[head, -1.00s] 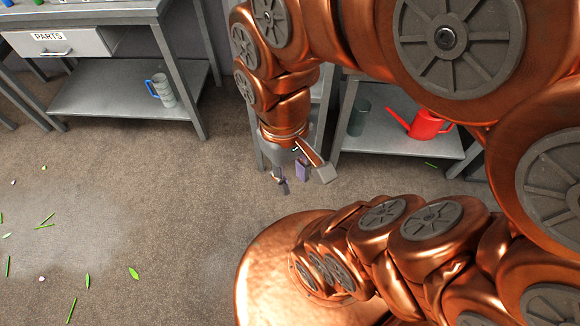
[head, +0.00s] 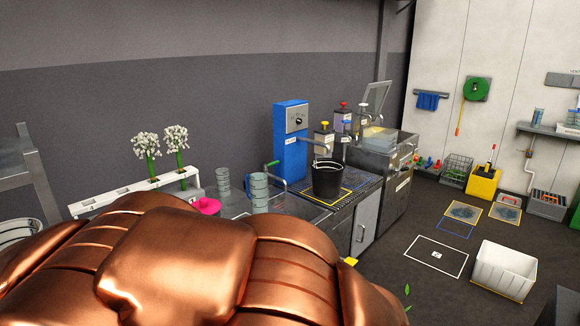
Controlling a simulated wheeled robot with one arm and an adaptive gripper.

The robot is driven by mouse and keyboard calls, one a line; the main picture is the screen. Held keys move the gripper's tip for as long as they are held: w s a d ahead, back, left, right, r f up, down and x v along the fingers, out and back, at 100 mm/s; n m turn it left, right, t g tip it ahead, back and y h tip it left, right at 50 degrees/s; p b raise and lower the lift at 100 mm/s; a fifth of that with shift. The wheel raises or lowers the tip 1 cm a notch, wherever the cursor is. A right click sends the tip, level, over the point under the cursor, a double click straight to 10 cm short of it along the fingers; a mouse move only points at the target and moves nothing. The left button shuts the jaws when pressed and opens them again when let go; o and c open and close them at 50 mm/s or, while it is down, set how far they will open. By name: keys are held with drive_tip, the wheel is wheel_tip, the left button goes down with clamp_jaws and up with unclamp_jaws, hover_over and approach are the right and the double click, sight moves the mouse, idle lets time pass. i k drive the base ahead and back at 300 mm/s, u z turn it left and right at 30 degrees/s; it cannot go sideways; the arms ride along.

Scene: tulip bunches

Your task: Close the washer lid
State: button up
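What looks like the washer is a steel cabinet (head: 392,181) beyond the counter, near the room's corner. Its lid (head: 377,98) seems to be the tilted grey panel standing raised above it, so the washer looks open. Something pale, perhaps a tray (head: 378,138), shows in its top opening. My gripper is outside the head view now. A large copper part of my own body fills the lower left and hides the counter's near side.
A black bucket (head: 327,180) stands on the counter beside a blue dispenser (head: 290,145). A white crate (head: 503,269) is on the floor at right. A yellow box (head: 483,183) stands by the back wall. Open floor lies right of the washer.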

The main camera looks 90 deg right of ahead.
sight(376, 85)
drive_tip(key=z, duration=4.1)
drive_tip(key=i, duration=5.8)
drive_tip(key=u, duration=0.25)
